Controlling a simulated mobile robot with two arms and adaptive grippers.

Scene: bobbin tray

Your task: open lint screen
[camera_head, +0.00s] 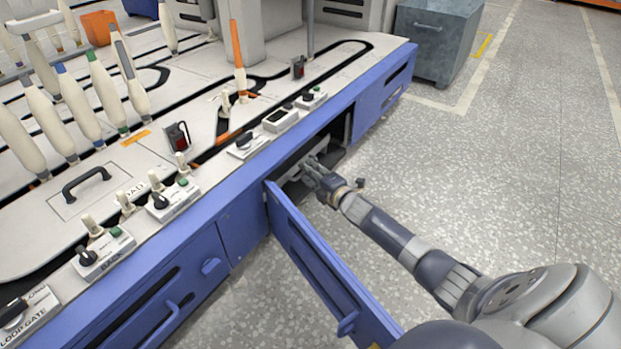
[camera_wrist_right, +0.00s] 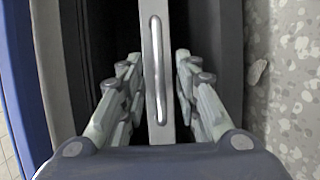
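The blue door (camera_head: 318,262) on the machine's front stands swung open, and a dark compartment shows behind it. My right gripper (camera_head: 309,167) reaches into the mouth of this compartment. In the right wrist view, a grey panel edge with a long pale handle bar (camera_wrist_right: 157,70), seemingly the lint screen, runs between the fingers. My right gripper (camera_wrist_right: 158,62) is open around it, with narrow gaps showing on both sides. In the head view the gripper hides most of the screen. My left gripper is not in view.
The machine top holds bobbins on pegs (camera_head: 108,92), switch boxes (camera_head: 173,197) and a black-handled lid (camera_head: 88,190). A grey cabinet (camera_head: 435,40) stands at the back right. The speckled floor (camera_head: 520,160) to the right is clear.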

